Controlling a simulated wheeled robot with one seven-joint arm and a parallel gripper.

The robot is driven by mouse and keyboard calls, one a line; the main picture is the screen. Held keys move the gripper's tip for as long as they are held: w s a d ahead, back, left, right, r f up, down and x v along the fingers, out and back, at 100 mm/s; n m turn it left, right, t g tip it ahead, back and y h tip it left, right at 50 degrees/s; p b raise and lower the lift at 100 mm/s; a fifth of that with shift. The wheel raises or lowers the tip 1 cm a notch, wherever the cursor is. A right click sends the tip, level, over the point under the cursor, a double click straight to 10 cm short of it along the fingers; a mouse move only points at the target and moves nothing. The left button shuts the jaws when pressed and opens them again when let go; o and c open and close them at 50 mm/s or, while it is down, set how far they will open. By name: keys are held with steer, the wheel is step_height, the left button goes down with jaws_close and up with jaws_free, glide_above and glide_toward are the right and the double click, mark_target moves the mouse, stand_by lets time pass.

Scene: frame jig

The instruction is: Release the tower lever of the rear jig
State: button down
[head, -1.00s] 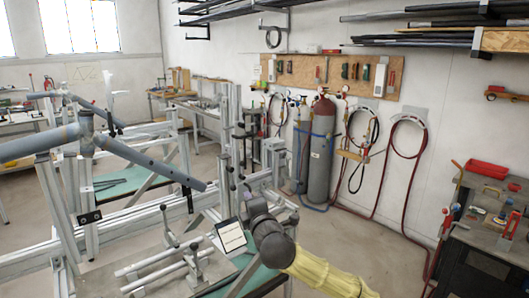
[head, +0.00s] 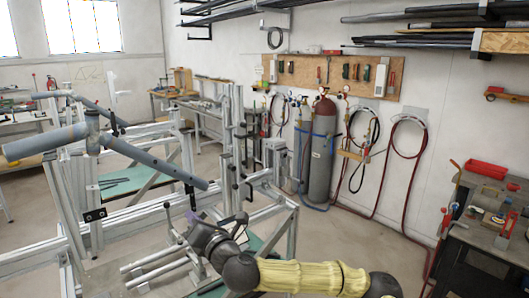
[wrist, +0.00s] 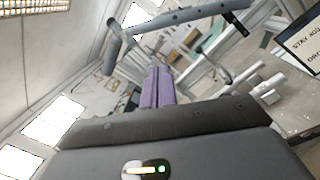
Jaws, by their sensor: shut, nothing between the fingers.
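A jig frame of aluminium profiles (head: 130,218) holds grey bicycle tubes (head: 50,140) at left in the head view. Its upright tower (head: 230,135) stands right of the tubes, with small dark fittings; I cannot tell which is the tower lever. Another lever with a knob (head: 168,208) rises from the fixture at the front. My gripper (head: 195,215) is over this front fixture, partly hidden by my wrist. In the wrist view my purple fingers (wrist: 158,80) are together and empty, pointing toward the grey tube (wrist: 180,17). No contact with any lever shows.
Metal bars (head: 155,265) lie on the fixture below my gripper. A printed sign (wrist: 300,42) is close at right in the wrist view. Gas cylinders (head: 320,150) stand by the wall. A dark bench (head: 490,225) is at right; the floor between is clear.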

steer(key=s+a+f+n+g+y, duration=0.2)
steer(key=s+a+f+n+g, duration=0.6)
steer(key=s+n, duration=0.5)
steer(key=s+d+f+n+g+h+p, duration=0.25)
steer(key=d+f+n+h, duration=0.2)
steer(key=f+n, duration=0.7)
steer(key=d+f+n+g+h, duration=0.1)
steer(key=d+n+h, duration=0.25)
steer(key=d, duration=0.55)
steer(key=d+f+n+h, duration=0.2)
steer(key=d+n, duration=0.2)
steer(key=d, duration=0.4)
steer(key=s+d+r+n+h, duration=0.2)
steer(key=s+d+r, duration=0.2)
steer(key=d, duration=0.6)
steer(key=s+d+r+n+h+p, duration=0.1)
steer(key=s+d+r, duration=0.3)
steer(key=d, duration=0.6)
steer(key=shift+r+n+g+h, duration=0.35)
steer(key=shift+n+h, duration=0.25)
steer(key=shift+h, duration=0.1)
